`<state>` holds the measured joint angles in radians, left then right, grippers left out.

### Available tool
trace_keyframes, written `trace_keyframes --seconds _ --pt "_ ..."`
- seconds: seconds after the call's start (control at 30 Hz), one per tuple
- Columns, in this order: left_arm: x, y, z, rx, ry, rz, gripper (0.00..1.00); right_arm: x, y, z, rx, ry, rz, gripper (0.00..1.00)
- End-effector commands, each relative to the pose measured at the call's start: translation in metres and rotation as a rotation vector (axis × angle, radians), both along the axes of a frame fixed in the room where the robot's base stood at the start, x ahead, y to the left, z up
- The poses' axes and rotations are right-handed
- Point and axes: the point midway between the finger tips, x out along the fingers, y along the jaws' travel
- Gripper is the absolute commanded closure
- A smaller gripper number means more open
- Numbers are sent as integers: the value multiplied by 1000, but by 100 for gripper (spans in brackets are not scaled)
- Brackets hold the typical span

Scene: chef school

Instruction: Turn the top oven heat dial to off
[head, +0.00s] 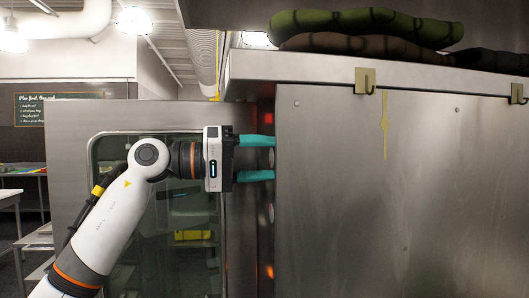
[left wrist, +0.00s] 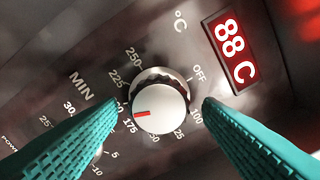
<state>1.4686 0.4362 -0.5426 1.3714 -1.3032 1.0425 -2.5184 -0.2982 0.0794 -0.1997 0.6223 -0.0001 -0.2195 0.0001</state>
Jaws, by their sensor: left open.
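The top oven heat dial (left wrist: 168,98) is a round white knob with a dark edge, in the middle of the left wrist view. Its red mark points left, near 175 on the printed scale; OFF is printed at its upper right. My left gripper (left wrist: 162,104) is open, with a teal finger on each side of the dial. I cannot tell whether the fingers touch it. In the head view my left gripper (head: 272,158) reaches right to the narrow control panel, one finger above the other. My right gripper is not in view.
A MIN scale lies at the left, partly hidden by a finger. In the head view a lower knob (head: 271,213) sits on the panel. The open glass oven door (head: 70,125) stands behind my left arm; a large steel side panel (head: 400,190) fills the right.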

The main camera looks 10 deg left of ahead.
Motion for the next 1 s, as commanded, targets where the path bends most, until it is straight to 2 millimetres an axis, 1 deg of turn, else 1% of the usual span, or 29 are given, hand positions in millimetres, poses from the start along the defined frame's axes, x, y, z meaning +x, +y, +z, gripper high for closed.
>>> trace_keyframes --seconds 0.1,0.27,0.3,0.53,0.77,1.0 --pt "1 -2 0 0 0 1 40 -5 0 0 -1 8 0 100" --pt "1 -2 -1 0 0 1 40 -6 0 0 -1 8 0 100" --pt "1 -2 -1 0 0 1 46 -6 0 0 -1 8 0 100" --pt "1 -1 0 0 0 1 84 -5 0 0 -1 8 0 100" --pt "1 -1 -1 -5 18 1 84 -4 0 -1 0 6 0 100" --pt "1 -1 0 -38 120 2 84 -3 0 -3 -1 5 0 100"
